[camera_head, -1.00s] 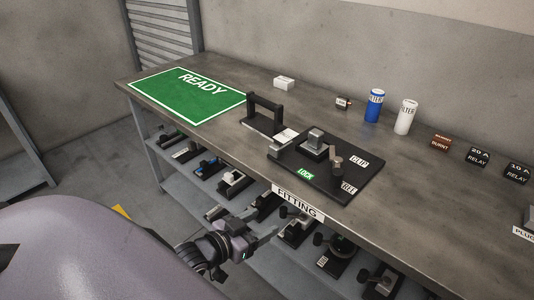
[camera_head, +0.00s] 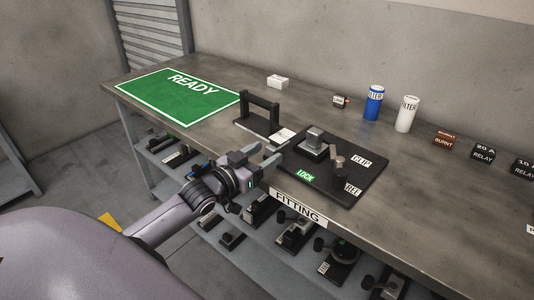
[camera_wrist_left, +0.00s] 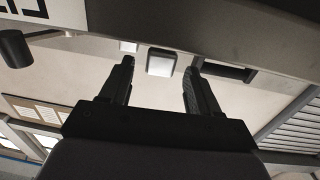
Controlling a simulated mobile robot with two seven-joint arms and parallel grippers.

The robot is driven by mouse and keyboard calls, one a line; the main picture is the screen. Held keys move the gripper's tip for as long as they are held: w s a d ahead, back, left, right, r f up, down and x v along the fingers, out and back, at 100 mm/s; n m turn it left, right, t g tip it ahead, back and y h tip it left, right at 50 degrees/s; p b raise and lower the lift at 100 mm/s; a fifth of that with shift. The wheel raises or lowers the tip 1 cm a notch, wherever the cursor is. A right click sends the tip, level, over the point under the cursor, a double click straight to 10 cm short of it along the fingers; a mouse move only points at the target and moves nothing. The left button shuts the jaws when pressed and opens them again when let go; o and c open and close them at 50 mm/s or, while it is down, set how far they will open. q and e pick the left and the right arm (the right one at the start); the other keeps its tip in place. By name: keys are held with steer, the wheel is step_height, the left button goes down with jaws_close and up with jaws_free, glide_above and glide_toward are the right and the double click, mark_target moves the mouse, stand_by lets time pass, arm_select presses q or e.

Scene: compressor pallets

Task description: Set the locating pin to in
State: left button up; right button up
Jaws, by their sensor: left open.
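A black fixture plate (camera_head: 335,190) lies on the bench near its front edge, with a metal block (camera_head: 314,138), an upright knobbed lever (camera_head: 338,166) and labels LOCK, CLIP and one partly hidden that ends in "EE". I cannot tell which part is the locating pin. My left gripper (camera_head: 262,156) is open and empty at the bench's front edge, just left of the plate and apart from it. In the left wrist view my two fingers (camera_wrist_left: 160,75) are spread, with a pale square-faced block (camera_wrist_left: 160,62) showing between them. My right gripper is not in view.
A black handled frame (camera_head: 262,115) stands behind my left gripper. A green READY mat (camera_head: 165,108) lies at the left. A blue filter (camera_head: 373,103), a white filter (camera_head: 406,114) and small relay boxes (camera_head: 484,153) stand farther right. Several fixtures fill the shelf below.

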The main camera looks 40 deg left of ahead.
mark_target(269, 152)
arm_select(q)
steer(key=shift+w+d, duration=0.15)
steer(key=shift+w, duration=0.65)
jaws_close()
steer(key=shift+w+d, duration=0.2)
steer(key=shift+w, duration=1.3)
jaws_free()
